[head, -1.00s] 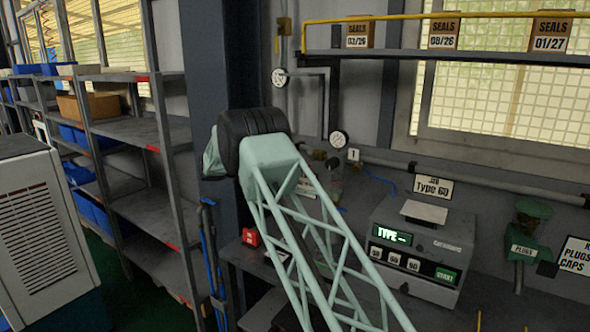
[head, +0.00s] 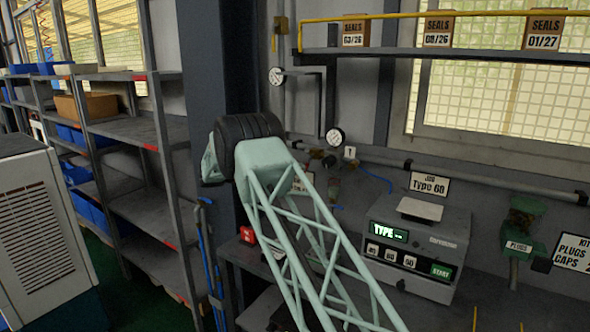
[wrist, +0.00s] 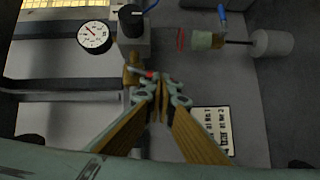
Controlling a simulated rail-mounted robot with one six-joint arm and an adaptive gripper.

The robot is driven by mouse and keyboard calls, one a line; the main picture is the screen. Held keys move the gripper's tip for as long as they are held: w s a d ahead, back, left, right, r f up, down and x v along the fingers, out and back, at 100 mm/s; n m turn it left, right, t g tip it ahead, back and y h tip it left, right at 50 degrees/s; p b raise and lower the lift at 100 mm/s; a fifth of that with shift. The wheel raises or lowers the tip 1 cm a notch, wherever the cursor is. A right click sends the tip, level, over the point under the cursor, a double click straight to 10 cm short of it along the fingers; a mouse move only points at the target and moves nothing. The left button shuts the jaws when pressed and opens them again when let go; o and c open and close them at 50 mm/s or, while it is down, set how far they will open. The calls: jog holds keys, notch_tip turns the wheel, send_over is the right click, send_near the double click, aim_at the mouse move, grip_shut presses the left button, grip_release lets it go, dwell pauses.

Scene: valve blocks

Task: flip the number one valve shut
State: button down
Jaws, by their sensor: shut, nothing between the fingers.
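My gripper (wrist: 159,90) is shut and empty in the wrist view, its fingertips together just beside a small red part (wrist: 150,75) and a brass fitting (wrist: 131,72) below a grey valve block (wrist: 133,42). I cannot tell whether the fingertips touch them. A black knob (wrist: 131,20) sits on the block. In the head view the number 1 tag (head: 349,153) hangs on the wall beside a round gauge (head: 335,136); the valve there is small and partly hidden by my arm. The valve handle's position cannot be made out. My gripper is hidden in the head view.
Right of the block in the wrist view are a fitting with a red ring (wrist: 200,40), a white cylinder (wrist: 271,43) and a printed label (wrist: 212,130). The head view shows a tester box (head: 415,243) on the bench, a shelf above and racks at left.

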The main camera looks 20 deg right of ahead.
jog(key=shift+s+d+f+n, duration=0.1)
jog(key=shift+d+f+n, duration=0.1)
jog(key=shift+n, duration=0.1)
jog(key=shift+s+d+f+b, duration=0.15)
jog(key=shift+s+d+b, duration=0.1)
jog(key=shift+b, duration=0.15)
dwell(2.8)
jog(key=shift+w+a, duration=0.1)
jog(key=shift+a, duration=0.1)
dwell(0.5)
jog(key=a+r, duration=0.1)
jog(key=a, duration=1.1)
jog(key=shift+w+a+r, duration=0.15)
jog(key=shift+w+a, duration=0.2)
jog(key=shift+a, duration=0.05)
jog(key=shift+r, duration=0.1)
